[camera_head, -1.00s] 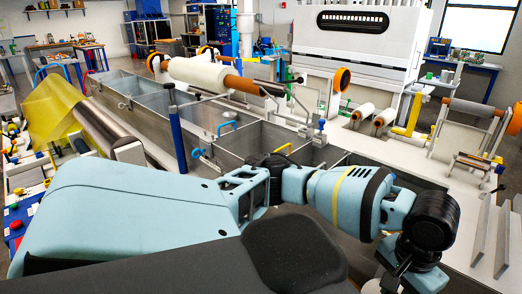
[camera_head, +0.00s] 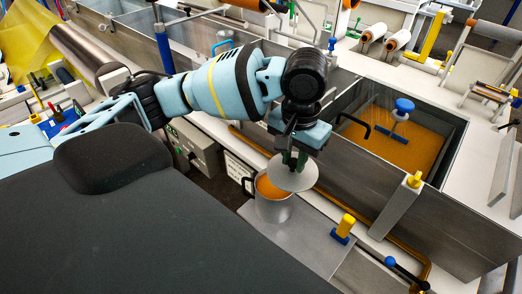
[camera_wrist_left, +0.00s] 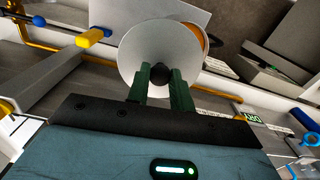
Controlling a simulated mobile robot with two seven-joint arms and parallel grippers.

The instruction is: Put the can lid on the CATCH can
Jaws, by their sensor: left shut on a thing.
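My left gripper (camera_head: 294,160) is shut on the dark knob of the can lid (camera_head: 292,178), a thin round grey disc. In the left wrist view the lid (camera_wrist_left: 142,48) hangs from the knob between the green fingers (camera_wrist_left: 160,76). A grey metal can (camera_head: 272,210) with a dark side handle and orange contents stands just under the lid. The lid overlaps its right part in the head view and appears above the rim, off to the right; orange at its left stays uncovered. No CATCH marking is readable on the can. My right gripper is not in view.
A steel tank (camera_head: 445,165) with orange resin lies behind and to the right of the can. An orange pipe runs along the tank's front.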

